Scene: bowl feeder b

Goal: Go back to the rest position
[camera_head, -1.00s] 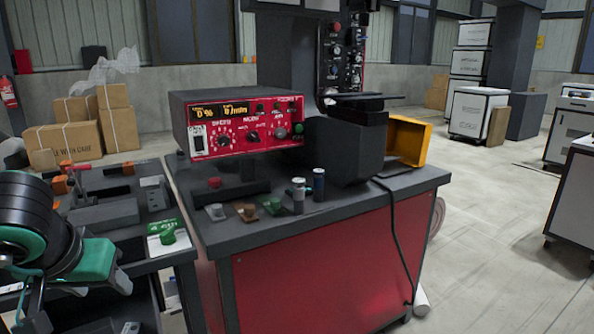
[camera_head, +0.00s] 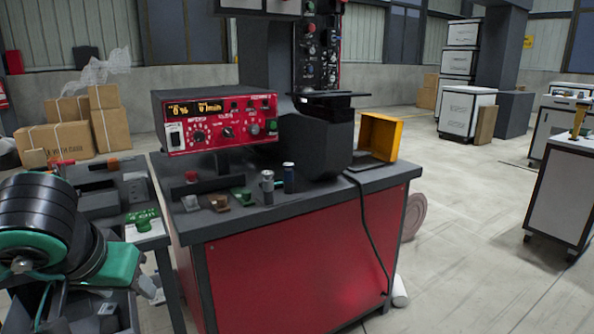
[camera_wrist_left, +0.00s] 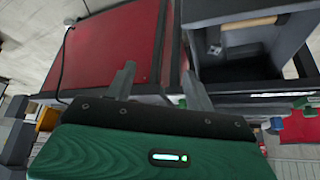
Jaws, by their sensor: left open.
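My left arm comes in at the lower left of the head view. Its hand is low there, in front of the bench edge, and the fingers are hard to make out. In the left wrist view my left gripper (camera_wrist_left: 160,85) shows two grey fingers spread apart with nothing between them. The fingers are seen against the red-sided bench (camera_wrist_left: 112,50) and the dark side table, touching nothing that I can see. My right gripper is in neither view.
The red bench (camera_head: 290,262) carries a red control box (camera_head: 220,122), small coloured parts and two small cylinders. A yellow bin (camera_head: 381,137) sits at its right end. A cluttered side table stands left, close to my arm. Open floor (camera_head: 470,240) lies right.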

